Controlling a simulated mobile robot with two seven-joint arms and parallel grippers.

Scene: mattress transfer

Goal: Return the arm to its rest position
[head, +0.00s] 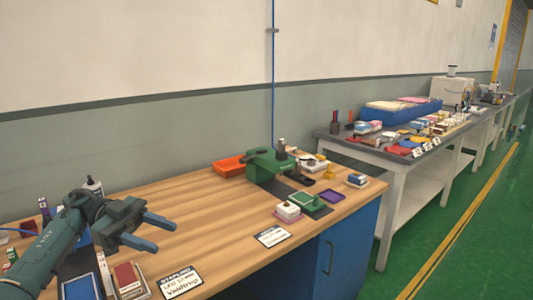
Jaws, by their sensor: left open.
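My left gripper (162,233) is at the lower left, above the near left part of the wooden workbench (190,225). Its two blue-grey fingers point right and are spread apart, with nothing between them. My left arm (48,255) comes in from the lower left corner and hides part of the bench behind it. My right arm and gripper are not in view.
Framed pads, one red (128,276) and one blue (80,288), lie below the gripper. A printed card (180,282) lies right of them. A green machine (268,166), orange bin (229,166) and white block (288,210) stand farther right. The bench middle is clear.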

